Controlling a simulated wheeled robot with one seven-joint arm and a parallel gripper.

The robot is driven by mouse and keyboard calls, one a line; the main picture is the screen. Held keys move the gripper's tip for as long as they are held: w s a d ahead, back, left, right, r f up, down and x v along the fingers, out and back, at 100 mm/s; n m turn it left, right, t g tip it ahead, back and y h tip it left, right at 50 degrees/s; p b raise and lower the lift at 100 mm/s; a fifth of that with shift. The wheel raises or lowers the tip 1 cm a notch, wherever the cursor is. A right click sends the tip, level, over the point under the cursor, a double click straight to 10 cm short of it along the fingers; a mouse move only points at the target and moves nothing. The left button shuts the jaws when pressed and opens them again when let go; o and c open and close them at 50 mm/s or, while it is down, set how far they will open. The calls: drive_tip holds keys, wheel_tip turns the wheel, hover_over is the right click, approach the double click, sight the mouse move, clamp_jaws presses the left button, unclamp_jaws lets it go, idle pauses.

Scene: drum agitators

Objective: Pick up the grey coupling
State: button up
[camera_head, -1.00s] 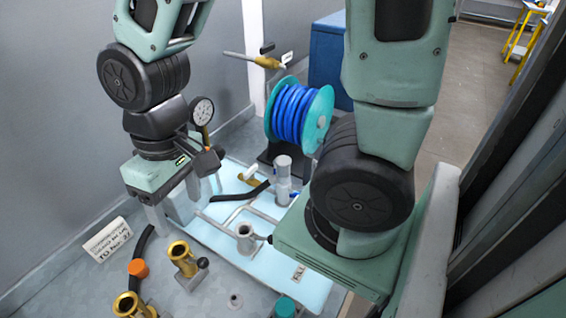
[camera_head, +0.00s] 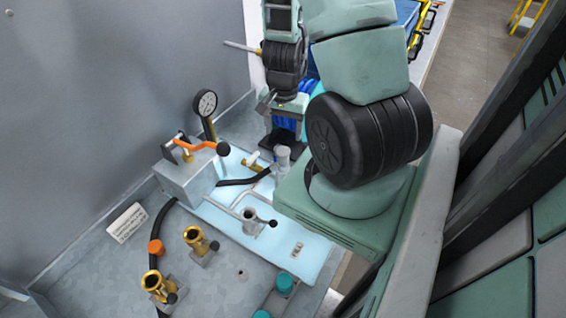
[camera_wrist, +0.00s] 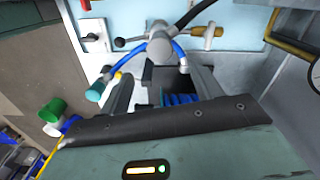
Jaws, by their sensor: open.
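I cannot tell for certain which one is the grey coupling. In the wrist view a round grey piece (camera_wrist: 160,46) with blue handles shows just beyond my fingertips. My gripper (camera_wrist: 160,76) is open and empty.
Brass fittings (camera_head: 195,241) with black levers stand at the front left, by an orange cap (camera_head: 156,247). A grey box with an orange handle (camera_head: 198,146) and a gauge (camera_head: 206,103) stand at the left. Teal caps (camera_head: 284,283) are at the front.

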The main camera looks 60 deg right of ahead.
sight(283, 151)
wheel_tip(283, 151, down, 7)
drive_tip(key=shift+a+f+p, duration=0.15)
drive_tip(key=shift+f+p, duration=0.5)
drive_tip(key=shift+f, duration=0.35)
drive_tip(key=shift+f+p, duration=0.5)
drive_tip(key=shift+f, duration=1.15)
drive_tip(key=c, duration=1.3)
drive_tip(key=shift+r, duration=0.15)
drive_tip(key=shift+r+b, duration=0.75)
drive_tip(key=shift+r, duration=4.15)
